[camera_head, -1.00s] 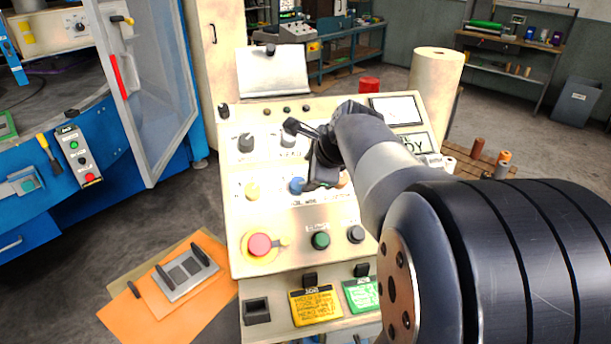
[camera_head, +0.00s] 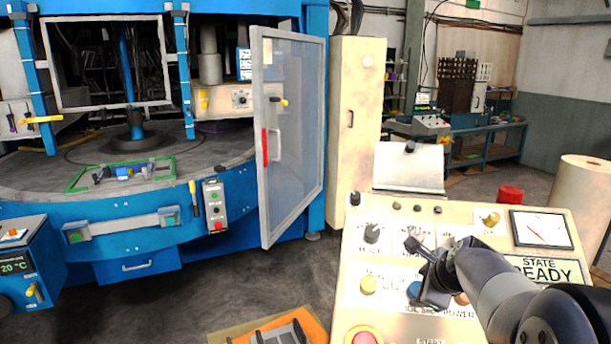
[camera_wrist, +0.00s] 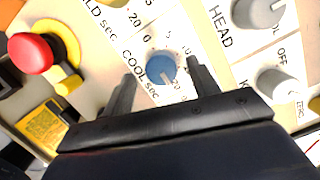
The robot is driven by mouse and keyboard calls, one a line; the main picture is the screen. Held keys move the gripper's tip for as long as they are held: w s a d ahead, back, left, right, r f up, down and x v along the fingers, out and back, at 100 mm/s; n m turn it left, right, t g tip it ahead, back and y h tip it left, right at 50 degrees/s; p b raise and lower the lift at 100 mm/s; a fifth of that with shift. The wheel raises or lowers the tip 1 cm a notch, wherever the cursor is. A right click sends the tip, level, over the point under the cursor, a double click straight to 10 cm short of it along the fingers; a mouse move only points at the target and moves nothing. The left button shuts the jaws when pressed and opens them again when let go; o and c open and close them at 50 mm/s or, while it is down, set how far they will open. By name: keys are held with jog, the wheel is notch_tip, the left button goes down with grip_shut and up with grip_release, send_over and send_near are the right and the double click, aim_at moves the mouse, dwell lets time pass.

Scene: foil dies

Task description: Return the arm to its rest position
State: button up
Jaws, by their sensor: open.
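My gripper (camera_head: 424,268) is at the cream control panel (camera_head: 554,220), at the lower right of the head view. In the wrist view my gripper (camera_wrist: 160,75) is open, with one finger to each side of the blue COOL sec knob (camera_wrist: 161,68). Nothing is held. I cannot tell how far the fingertips are from the knob. In the head view the blue knob (camera_head: 414,289) is partly hidden beside the gripper. My arm (camera_head: 500,283) reaches in from the lower right.
A red mushroom button (camera_wrist: 31,54), a HEAD knob (camera_wrist: 262,12) and another grey knob (camera_wrist: 279,84) surround the gripper. A blue machine (camera_head: 130,222) with an open clear door (camera_head: 292,130) stands left. An orange mat (camera_head: 316,328) lies below. Bare floor lies between.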

aim_at(417, 288)
jog(key=shift+x, duration=1.7)
